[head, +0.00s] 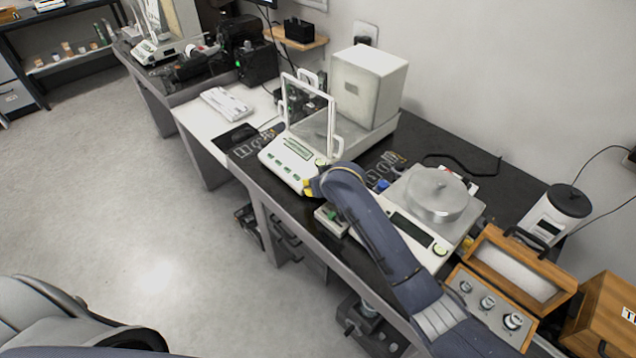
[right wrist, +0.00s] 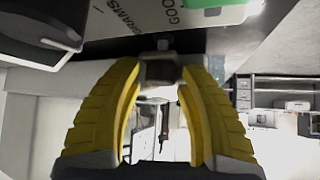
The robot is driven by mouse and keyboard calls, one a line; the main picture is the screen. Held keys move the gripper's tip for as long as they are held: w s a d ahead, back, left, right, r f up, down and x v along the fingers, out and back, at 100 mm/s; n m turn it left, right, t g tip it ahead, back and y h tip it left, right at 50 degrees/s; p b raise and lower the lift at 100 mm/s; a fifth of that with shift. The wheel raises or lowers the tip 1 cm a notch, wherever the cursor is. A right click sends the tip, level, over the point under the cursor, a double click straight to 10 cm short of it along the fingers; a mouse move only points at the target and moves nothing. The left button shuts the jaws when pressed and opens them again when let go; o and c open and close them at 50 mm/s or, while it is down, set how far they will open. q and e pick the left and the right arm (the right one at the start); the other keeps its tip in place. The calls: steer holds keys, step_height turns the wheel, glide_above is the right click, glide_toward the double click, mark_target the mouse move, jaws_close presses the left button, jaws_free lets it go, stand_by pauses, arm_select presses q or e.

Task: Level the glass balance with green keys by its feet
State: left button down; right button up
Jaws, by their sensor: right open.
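The glass balance (head: 291,153) with green keys stands on the black worktop, with a clear glass shield and a pale box-shaped rear housing. My right arm reaches across from the lower right, and the yellow right gripper (head: 309,187) is at the balance's front right corner. In the right wrist view its yellow fingers (right wrist: 160,72) are open, one on each side of a small grey foot-like part (right wrist: 163,46) below the balance's lettered edge (right wrist: 175,14). I cannot tell whether they touch it. The level bubble cannot be made out. My left gripper is out of view.
A round-pan balance (head: 437,195) stands close on the right, behind my right arm. An open wooden weight box (head: 515,270) is beyond it. Another balance (head: 160,47) stands at the far left. A chair (head: 60,315) is at lower left.

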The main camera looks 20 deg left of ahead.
jaws_close()
stand_by(0.3)
steer(key=shift+n+g+y, duration=0.3)
steer(key=shift+n+y, duration=0.1)
steer(key=shift+n, duration=0.3)
jaws_free()
